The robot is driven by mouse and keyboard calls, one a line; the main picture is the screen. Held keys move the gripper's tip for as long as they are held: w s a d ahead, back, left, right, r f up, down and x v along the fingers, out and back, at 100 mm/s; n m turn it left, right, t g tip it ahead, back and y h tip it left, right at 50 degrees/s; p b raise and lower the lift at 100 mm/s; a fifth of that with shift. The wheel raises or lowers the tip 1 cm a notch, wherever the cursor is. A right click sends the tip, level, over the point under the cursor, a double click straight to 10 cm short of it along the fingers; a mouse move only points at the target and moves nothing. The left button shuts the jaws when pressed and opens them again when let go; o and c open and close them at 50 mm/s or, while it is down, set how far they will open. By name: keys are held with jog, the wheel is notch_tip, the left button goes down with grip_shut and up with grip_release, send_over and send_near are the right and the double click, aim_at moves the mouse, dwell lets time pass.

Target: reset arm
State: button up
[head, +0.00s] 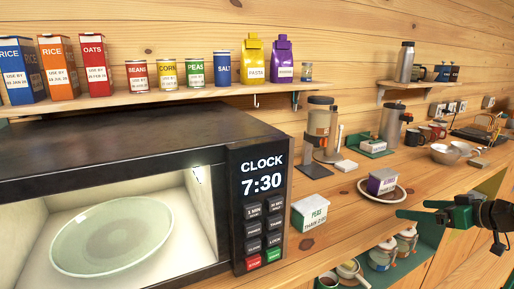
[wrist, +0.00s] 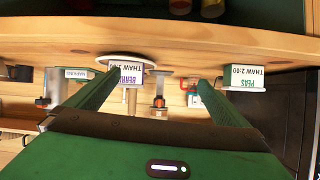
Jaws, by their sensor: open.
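My gripper (head: 408,213) reaches in from the right in the head view, its green fingers pointing left at the front edge of the counter. In the wrist view my gripper (wrist: 156,80) shows two green fingers spread apart with nothing held between them. The wrist view looks upside down.
A black microwave (head: 120,135) fills the left, with a pale plate (head: 112,236) inside. A coffee grinder (head: 319,128), mugs and metal bowls (head: 446,153) stand along the back counter. Pots (head: 383,255) sit on a green shelf below. A wall shelf (head: 200,94) holds food packs.

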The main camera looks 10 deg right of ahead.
jog(key=s+a+f+m+g, duration=0.1)
jog(key=s+a+f+g, duration=0.15)
jog(key=a, duration=0.25)
jog(key=s+a+f+m+g, duration=0.1)
jog(key=s+a+g, duration=0.3)
jog(key=a, duration=0.1)
jog(key=s+a+r+m+g+h, duration=0.1)
jog(key=s+a+m+g, duration=0.1)
jog(key=s, duration=0.7)
jog(key=s+a+r+m+g+h, duration=0.1)
jog(key=s+a+m+g+h, duration=0.1)
jog(key=s+m, duration=0.3)
jog(key=s+g, duration=0.1)
jog(key=s, duration=0.3)
jog(key=shift+s+a+r+h, duration=0.15)
jog(key=shift+s+a+h, duration=0.15)
jog(key=shift+a, duration=0.05)
